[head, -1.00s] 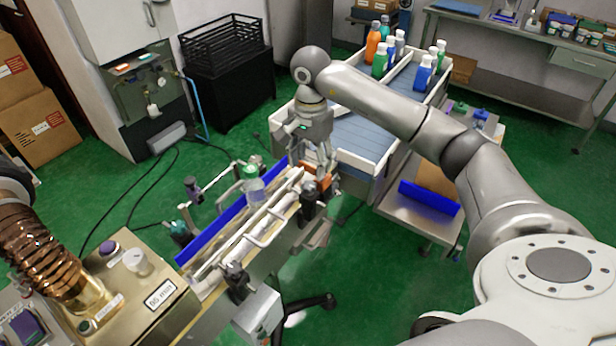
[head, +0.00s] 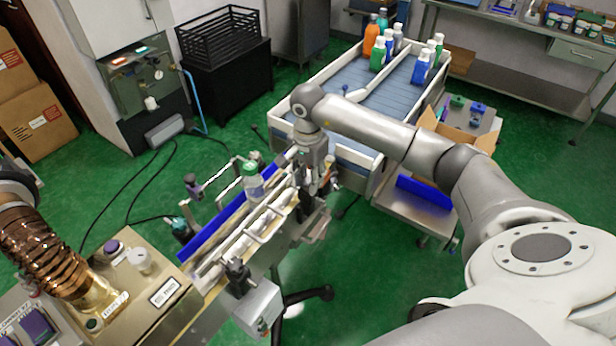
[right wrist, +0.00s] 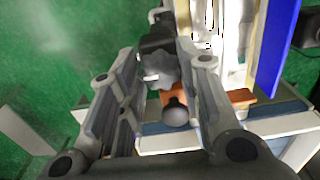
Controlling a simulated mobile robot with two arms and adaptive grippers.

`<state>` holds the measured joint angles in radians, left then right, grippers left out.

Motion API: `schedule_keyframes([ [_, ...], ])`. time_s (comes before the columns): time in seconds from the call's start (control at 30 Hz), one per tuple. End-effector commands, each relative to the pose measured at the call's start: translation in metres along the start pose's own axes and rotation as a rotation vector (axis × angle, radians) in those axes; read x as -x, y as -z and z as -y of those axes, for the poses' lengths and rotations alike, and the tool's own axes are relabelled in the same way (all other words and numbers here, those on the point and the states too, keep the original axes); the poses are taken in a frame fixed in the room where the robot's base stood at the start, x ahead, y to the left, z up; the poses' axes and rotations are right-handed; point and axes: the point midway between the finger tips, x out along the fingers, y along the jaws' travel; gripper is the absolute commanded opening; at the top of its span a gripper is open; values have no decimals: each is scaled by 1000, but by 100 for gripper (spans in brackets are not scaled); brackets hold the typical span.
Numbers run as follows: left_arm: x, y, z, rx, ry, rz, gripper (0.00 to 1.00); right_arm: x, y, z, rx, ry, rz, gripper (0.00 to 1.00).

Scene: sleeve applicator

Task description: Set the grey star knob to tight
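The grey star knob (right wrist: 160,68) shows in the right wrist view, on a black clamp block (right wrist: 156,40). It lies between the two fingers of my right gripper (right wrist: 163,58), which are spread apart on either side of it. I cannot tell whether either finger touches it. In the head view my right gripper (head: 316,185) points down at the far right end of the conveyor (head: 262,222), and the knob there is hidden or too small to make out. Any tight marking is not legible. My left gripper is in neither view.
A round dark ball knob (right wrist: 175,110) and an orange block (right wrist: 238,96) sit close to the fingers. A bottle with a green cap (head: 253,182) stands on the conveyor, beside a blue guide rail (head: 205,232). A blue-decked bottle table (head: 372,95) is behind.

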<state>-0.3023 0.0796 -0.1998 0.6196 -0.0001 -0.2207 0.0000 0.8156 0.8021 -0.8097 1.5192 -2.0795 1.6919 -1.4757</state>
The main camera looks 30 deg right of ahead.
Motion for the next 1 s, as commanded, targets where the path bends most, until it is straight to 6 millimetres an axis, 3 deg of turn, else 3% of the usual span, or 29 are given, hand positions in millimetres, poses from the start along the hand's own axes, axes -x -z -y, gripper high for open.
schedule_keyframes([
  [0.17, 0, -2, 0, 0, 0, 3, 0, 0, 0, 0, 0, 0, 0, 8],
  [0.57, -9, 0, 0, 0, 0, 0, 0, -1, 1, 0, -95, 0, -1, 8],
  [1.0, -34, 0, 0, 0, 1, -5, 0, -2, 1, 0, -470, 1, -1, 8],
])
